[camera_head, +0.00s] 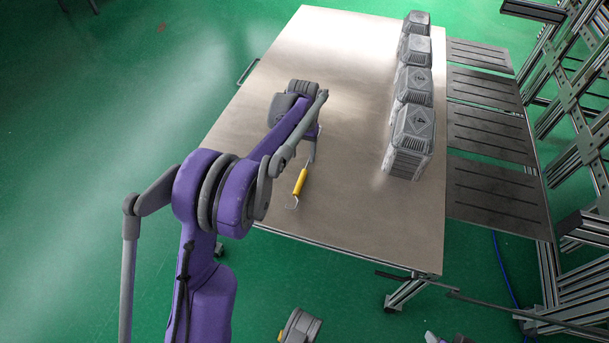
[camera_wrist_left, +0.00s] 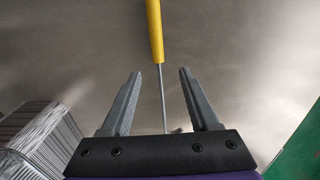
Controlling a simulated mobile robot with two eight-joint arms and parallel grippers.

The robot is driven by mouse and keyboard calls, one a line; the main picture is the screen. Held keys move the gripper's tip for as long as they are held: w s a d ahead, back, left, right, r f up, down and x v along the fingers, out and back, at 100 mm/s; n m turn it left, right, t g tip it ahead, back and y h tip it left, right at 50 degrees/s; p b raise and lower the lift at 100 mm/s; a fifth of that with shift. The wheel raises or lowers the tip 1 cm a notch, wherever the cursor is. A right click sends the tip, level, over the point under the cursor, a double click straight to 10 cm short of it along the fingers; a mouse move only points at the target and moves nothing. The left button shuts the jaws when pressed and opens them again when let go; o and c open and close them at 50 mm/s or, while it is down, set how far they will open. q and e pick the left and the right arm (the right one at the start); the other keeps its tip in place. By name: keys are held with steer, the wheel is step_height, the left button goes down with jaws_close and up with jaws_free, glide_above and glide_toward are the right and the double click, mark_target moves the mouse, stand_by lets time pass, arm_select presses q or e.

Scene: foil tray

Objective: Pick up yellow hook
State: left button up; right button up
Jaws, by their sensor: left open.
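The yellow hook (camera_head: 300,182) lies on the metal table near its front left edge. It has a yellow handle and thin metal; a thin bent end shows at the front of the handle. My left gripper (camera_head: 311,158) is just behind the handle, partly hidden by my arm. In the left wrist view, the hook's yellow handle (camera_wrist_left: 155,30) is beyond the fingertips, and its thin metal shaft runs between the two open fingers of my left gripper (camera_wrist_left: 160,73). The fingers stand apart from the shaft on both sides. My right gripper is not in view.
The metal table (camera_head: 345,60) is bare around the hook. A row of several grey ribbed boxes (camera_head: 412,130) stands along its right side. Dark slotted panels (camera_head: 488,133) lie beyond the right edge, and a metal frame (camera_head: 570,130) stands farther right.

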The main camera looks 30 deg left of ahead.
mark_target(304, 171)
arm_select(q)
step_height(304, 171, down, 3)
steer(key=shift+r, duration=0.1)
steer(key=f+b, duration=0.2)
steer(key=f, duration=0.3)
steer(key=shift+d+f, duration=0.1)
steer(key=shift+d, duration=0.1)
steer(key=shift+s, duration=0.1)
jaws_close()
